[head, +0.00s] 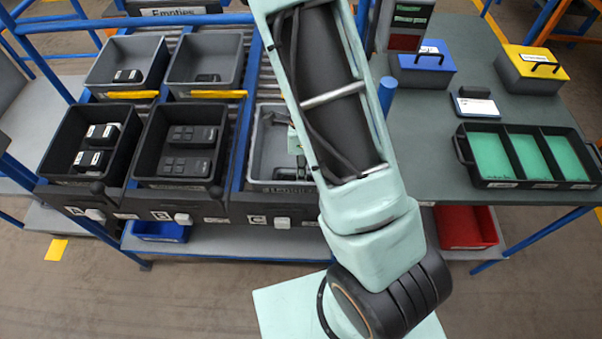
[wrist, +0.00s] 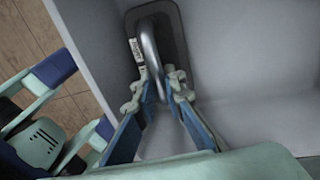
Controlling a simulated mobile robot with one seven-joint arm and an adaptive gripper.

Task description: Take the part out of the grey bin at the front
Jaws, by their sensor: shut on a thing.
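The grey bin (head: 263,150) stands at the front of lane C, partly hidden behind my arm in the head view. Its pale inner walls (wrist: 240,60) fill much of the wrist view. Inside it is the part (wrist: 149,45), a dark rounded plate with a curved silver handle and a small white label. My gripper (wrist: 160,84) reaches into the bin, with its fingertips shut on the part's silver handle. In the head view my arm hides most of the gripper and the part. I cannot tell whether the part touches the bin floor.
Black bins with dark parts stand at lanes A (head: 60,150) and B (head: 148,150), grey bins behind them. On the right bench (head: 430,120) are a black tray with green compartments (head: 483,185), a blue-lidded box (head: 425,70) and a yellow-lidded box (head: 530,75).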

